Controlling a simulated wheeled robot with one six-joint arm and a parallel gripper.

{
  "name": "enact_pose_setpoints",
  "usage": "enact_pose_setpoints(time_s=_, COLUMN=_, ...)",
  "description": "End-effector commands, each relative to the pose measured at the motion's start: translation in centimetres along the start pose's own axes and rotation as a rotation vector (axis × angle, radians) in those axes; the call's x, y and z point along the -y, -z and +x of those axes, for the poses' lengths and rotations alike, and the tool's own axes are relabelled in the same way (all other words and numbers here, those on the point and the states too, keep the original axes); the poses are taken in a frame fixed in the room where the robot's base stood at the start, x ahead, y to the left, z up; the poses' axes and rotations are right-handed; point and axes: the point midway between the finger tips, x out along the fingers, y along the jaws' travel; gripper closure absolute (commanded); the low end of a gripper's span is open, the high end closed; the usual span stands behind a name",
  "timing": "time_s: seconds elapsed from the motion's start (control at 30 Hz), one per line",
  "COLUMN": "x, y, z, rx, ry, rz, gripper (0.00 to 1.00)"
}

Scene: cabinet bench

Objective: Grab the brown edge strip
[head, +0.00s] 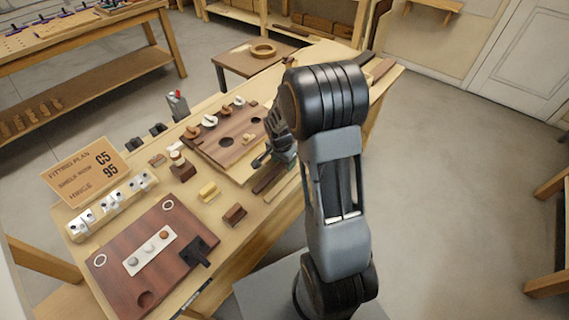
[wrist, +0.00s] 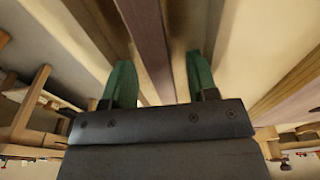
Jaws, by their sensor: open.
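The brown edge strip (wrist: 148,45) runs lengthwise up the wrist view, between the two green fingers of my gripper (wrist: 160,66). The fingers stand apart, with gaps on both sides of the strip. I cannot tell how far the strip lies beyond the fingertips. In the head view my gripper (head: 272,160) is low over the right side of the bench, beside the hinge board. A dark brown strip (head: 268,177) shows just below it there, partly hidden by my gripper and arm.
The bench (head: 215,213) holds a brown board with round holes (head: 207,148), a reddish board (head: 120,272), small blocks, a white row of fittings (head: 112,205) and a sign (head: 87,171). A small table with a ring stands behind. Floor to the right is clear.

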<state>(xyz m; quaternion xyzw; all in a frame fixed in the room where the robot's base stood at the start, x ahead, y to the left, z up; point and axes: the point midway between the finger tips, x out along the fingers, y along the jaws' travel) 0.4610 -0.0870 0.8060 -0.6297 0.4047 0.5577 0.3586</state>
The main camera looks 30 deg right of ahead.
Motion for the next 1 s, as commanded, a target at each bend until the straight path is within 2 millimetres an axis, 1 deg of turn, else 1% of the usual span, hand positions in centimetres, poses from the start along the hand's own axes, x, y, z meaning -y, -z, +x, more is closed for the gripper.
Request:
enact_pose_setpoints(time_s=0.1, x=-0.01, y=0.00, z=-0.02, rx=0.000, ry=0.000, rz=0.000, gripper=0.48)
enact_pose_setpoints(time_s=0.63, x=0.01, y=-0.01, z=-0.05, rx=0.000, ry=0.000, rz=0.000, gripper=0.98)
enact_pose_setpoints(time_s=0.67, x=0.01, y=-0.01, z=-0.05, rx=0.000, ry=0.000, rz=0.000, gripper=1.00)
enact_pose_setpoints(time_s=0.87, x=0.02, y=0.00, z=-0.07, rx=0.000, ry=0.000, rz=0.000, gripper=1.00)
enact_pose_setpoints(time_s=1.0, x=0.04, y=0.06, z=-0.42, rx=-0.001, ry=0.001, rz=0.000, gripper=1.00)
